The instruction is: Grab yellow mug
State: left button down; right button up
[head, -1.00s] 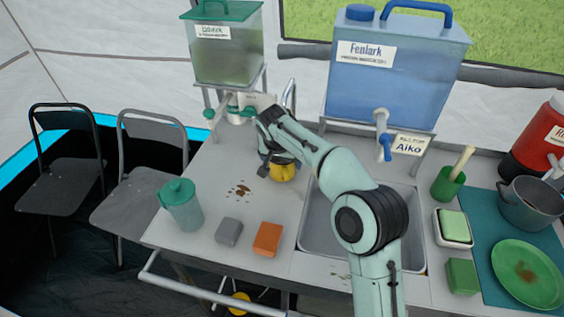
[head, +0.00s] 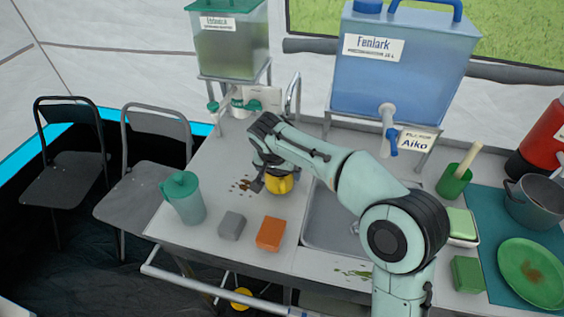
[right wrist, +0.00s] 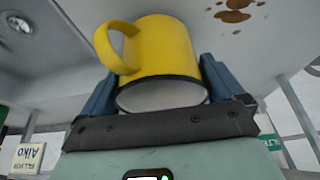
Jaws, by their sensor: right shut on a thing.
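The yellow mug (head: 281,184) is on or just above the counter, left of the sink, partly hidden by my right gripper (head: 266,184). In the right wrist view the yellow mug (right wrist: 166,50) fills the space between the two dark blue fingers of my right gripper (right wrist: 160,92). Its handle points left and its dark rim and pale inside face the camera. The fingers are shut on the mug's sides. I cannot tell if the mug touches the counter. My left gripper is not in view.
Brown spots (head: 243,184) lie left of the mug. A teal pitcher (head: 184,199), a grey block (head: 232,225) and an orange sponge (head: 271,234) stand nearer the counter's front. The sink (head: 325,225) is to the right. Two water tanks (head: 233,45) (head: 400,70) stand behind.

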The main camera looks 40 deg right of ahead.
jog(key=shift+s+a+r, duration=0.15)
jog(key=shift+a+r, duration=0.05)
jog(key=shift+r, duration=0.1)
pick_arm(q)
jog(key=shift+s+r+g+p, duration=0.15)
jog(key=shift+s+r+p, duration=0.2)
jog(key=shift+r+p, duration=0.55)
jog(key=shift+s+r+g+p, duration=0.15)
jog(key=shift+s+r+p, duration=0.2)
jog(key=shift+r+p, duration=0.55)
pick_arm(e)
notch_tip(320, 180, up, 13)
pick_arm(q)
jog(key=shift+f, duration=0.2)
pick_arm(e)
jog(key=shift+r, duration=0.1)
dwell(0.4)
